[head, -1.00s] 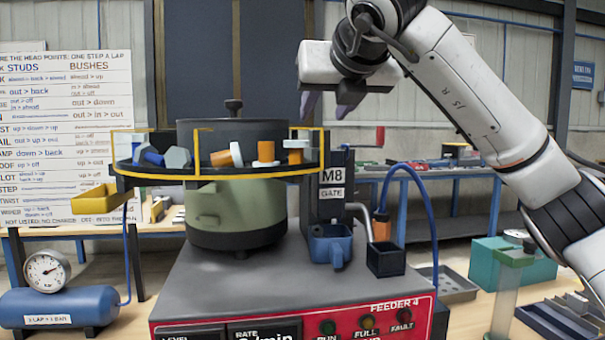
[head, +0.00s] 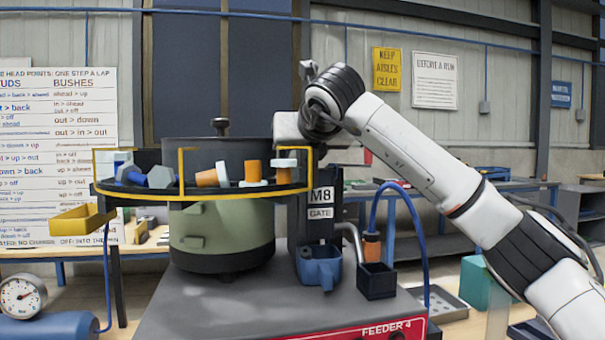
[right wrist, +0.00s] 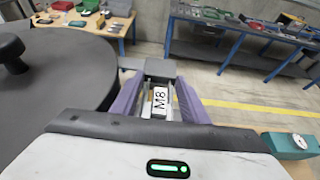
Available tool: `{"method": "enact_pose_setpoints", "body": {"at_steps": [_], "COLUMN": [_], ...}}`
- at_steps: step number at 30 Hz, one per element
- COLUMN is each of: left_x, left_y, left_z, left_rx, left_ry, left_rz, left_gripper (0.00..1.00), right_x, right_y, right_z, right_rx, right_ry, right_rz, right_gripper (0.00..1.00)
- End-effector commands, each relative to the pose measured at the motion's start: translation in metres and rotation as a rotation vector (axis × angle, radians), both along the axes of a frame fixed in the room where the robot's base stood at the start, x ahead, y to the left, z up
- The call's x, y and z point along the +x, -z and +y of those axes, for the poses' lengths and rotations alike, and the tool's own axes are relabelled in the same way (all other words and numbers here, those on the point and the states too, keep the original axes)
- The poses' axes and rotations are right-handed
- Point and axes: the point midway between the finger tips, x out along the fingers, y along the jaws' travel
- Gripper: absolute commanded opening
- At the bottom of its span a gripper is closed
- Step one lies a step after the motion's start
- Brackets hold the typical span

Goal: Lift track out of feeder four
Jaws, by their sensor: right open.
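Feeder four, with a red FEEDER 4 front panel (head: 385,331), carries a round green and dark bowl (head: 222,233). A black ledge with a yellow edge (head: 205,194) runs around the bowl. To its right stands a dark upright block marked M8 GATE (head: 320,226). I cannot tell which part is the track. My right gripper is open over a piece labelled M8 (right wrist: 160,102) in the right wrist view; its purple fingers (right wrist: 156,98) lie on either side of that piece. In the head view its fingers are hidden. My left gripper is not in view.
Blue and grey studs (head: 160,177) and orange and white parts (head: 253,172) sit on the ledge. A blue cup (head: 320,268), a black box (head: 376,281) and a blue hose (head: 426,230) stand close right. The bowl's knobbed lid (right wrist: 55,75) is left of my gripper.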

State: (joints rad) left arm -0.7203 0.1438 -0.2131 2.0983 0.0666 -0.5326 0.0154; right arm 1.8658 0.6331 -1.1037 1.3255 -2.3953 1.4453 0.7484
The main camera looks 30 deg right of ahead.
Motion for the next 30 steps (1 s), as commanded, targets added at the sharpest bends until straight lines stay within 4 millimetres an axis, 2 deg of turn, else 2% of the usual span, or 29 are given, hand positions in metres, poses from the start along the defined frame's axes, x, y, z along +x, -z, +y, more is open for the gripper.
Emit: {"method": "enact_pose_setpoints", "body": {"at_steps": [6, 13, 19, 22, 30], "left_x": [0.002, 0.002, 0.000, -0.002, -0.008], "left_y": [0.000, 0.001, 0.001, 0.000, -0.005], "left_z": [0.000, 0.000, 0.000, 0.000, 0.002], "left_rx": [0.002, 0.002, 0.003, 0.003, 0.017], "left_ry": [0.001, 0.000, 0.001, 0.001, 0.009], "left_rz": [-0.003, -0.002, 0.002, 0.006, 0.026], "left_gripper": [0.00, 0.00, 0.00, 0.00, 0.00], "right_x": [0.001, 0.001, 0.000, 0.000, 0.000], "right_y": [0.000, 0.000, -0.001, -0.008, -0.061], "right_z": [0.000, 0.000, 0.000, 0.000, 0.001], "right_rx": [-0.001, 0.000, 0.000, 0.001, 0.002], "right_ry": [0.000, 0.000, -0.001, -0.001, 0.000], "right_rz": [0.000, 0.000, -0.002, -0.003, -0.005], "right_gripper": [0.41, 0.03, 0.03, 0.03, 0.03]}}
